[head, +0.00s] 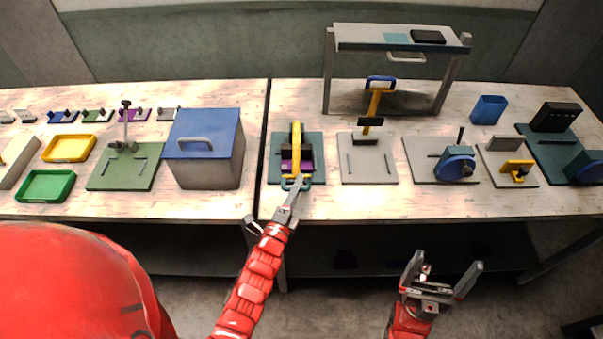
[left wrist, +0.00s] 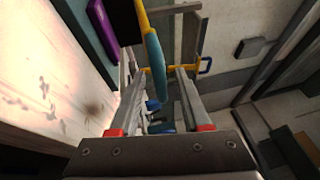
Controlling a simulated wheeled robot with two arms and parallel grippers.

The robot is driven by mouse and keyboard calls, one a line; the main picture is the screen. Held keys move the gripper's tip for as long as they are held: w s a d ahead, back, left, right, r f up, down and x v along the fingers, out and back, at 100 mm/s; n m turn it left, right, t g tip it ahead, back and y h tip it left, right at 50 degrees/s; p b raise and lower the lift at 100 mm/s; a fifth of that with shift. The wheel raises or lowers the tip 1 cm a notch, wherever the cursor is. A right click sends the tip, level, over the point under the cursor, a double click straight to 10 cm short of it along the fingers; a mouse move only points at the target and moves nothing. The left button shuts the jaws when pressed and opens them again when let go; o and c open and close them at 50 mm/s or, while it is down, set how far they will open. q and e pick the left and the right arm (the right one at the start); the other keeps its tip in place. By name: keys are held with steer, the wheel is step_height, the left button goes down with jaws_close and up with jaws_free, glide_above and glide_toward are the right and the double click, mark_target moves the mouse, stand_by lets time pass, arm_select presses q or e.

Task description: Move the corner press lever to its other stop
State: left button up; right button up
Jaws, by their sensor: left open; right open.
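A press with a yellow lever (head: 296,135) stands on a teal base plate (head: 315,138) near the table's front edge, with a purple block (head: 286,165) in it. The lever ends toward me in a teal handle bar (head: 306,184). My left gripper (head: 296,182) is at this handle. In the left wrist view the teal bar (left wrist: 155,62) shows between the open fingers (left wrist: 157,80); contact cannot be told. My right gripper (head: 447,266) is open and empty, in front of the table. No label shows which press is the corner press.
A second press with a yellow lever (head: 375,101) and blue handle stands right of it, beneath a grey raised shelf (head: 350,45). A blue-lidded box (head: 203,165) is left. Fixtures with blue wheels (head: 455,167) stand right. Bare tabletop lies along the front edge.

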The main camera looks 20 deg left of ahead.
mark_target(296, 159)
arm_select(q)
steer(key=shift+w+d+r+p, duration=0.1)
steer(key=shift+w+r+p, duration=0.1)
steer(key=shift+w, duration=0.55)
steer(key=shift+w+d+r+p, duration=0.1)
steer(key=shift+w+p, duration=0.1)
steer(key=shift+w, duration=0.5)
jaws_close()
steer(key=shift+r, duration=0.15)
